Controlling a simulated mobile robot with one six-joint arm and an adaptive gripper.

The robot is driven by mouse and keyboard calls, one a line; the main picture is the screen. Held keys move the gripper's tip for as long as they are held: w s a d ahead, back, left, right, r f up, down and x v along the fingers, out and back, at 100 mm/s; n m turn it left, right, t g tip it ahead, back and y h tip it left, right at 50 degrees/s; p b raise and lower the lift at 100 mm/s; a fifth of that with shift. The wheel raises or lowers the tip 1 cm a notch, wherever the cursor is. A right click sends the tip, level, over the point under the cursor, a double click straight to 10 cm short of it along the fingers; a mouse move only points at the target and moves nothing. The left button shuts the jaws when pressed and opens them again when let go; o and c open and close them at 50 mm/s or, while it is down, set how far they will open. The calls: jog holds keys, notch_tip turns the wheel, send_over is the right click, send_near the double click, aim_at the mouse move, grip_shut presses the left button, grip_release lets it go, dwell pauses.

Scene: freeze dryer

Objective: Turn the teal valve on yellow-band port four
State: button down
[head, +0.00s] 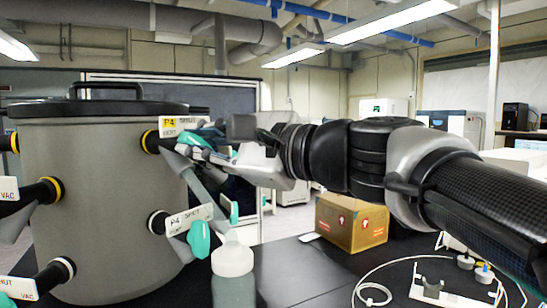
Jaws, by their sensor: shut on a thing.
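The grey drum (95,190) of the freeze dryer fills the left of the head view. A yellow-banded port (150,142) sticks out high on its right side, with a tag (169,127) reading P4 on yellow. My gripper (207,146) comes in from the right and is shut on the teal valve (200,137) at this port. The fingers partly hide the valve, so its exact angle is unclear. Below is a white-banded port (157,222) with a tag (189,219) reading P4 SHUT and its own teal valve (199,240), apart from my gripper.
More ports with tags, one yellow-banded (52,188) and one white-banded (63,270), line the drum's left. A capped bottle (233,275) stands close in front of the lower valve. A cardboard box (352,222) sits behind my arm. A white stand (438,292) and tubing lie at right.

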jog(key=shift+n+b, duration=0.3)
jog(key=shift+n, duration=0.2)
jog(key=c, duration=1.5)
grip_release()
jog(key=v, duration=1.2)
